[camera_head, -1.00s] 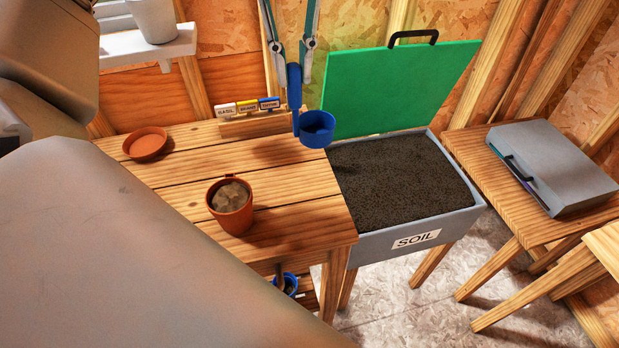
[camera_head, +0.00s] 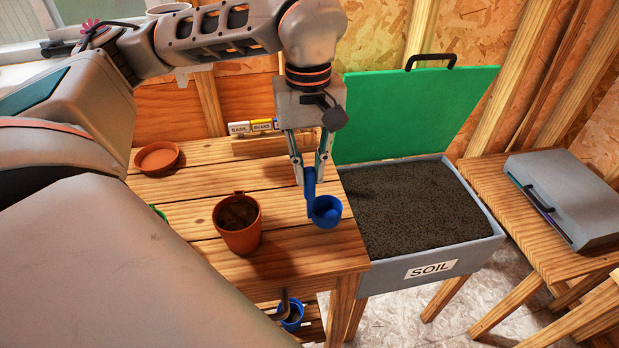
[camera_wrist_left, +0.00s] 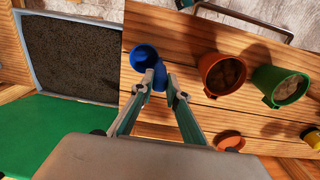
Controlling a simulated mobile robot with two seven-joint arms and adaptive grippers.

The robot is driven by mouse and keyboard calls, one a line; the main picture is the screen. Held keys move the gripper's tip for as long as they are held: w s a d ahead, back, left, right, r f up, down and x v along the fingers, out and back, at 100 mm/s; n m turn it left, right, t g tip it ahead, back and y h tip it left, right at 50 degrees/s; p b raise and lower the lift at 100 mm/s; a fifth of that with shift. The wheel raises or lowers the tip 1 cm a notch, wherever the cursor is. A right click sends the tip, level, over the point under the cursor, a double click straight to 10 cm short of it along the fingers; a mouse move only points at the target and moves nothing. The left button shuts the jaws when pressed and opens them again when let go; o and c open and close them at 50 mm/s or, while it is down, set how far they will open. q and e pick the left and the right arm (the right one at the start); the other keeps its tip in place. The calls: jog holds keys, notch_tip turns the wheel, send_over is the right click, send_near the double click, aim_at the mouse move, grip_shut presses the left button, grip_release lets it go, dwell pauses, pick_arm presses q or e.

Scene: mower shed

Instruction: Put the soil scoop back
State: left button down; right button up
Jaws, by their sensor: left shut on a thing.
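The blue soil scoop (camera_head: 326,211) hangs from my left gripper (camera_head: 309,172), which is shut on its upright handle. The scoop is over the right part of the wooden table, beside the soil bin; whether its cup touches the tabletop I cannot tell. The cup's inside looks blue, with no soil seen. In the left wrist view, the scoop cup (camera_wrist_left: 145,56) shows just past the fingertips (camera_wrist_left: 163,82). The grey soil bin (camera_head: 432,268) is full of dark soil, and its green lid (camera_head: 415,112) stands open. My right gripper is not in view.
A filled terracotta pot (camera_head: 238,226) stands left of the scoop. A green pot (camera_wrist_left: 281,87) is beside it in the wrist view. A terracotta saucer (camera_head: 157,158) and labelled seed markers (camera_head: 252,127) are at the back. A blue container (camera_head: 292,318) is below the table.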

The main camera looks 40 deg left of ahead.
pick_arm(q)
notch_tip(320, 180, down, 2)
jog(key=shift+f, duration=0.2)
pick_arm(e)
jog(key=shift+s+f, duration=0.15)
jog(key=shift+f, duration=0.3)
pick_arm(q)
jog(key=c, duration=2)
grip_release()
jog(key=shift+f, duration=0.1)
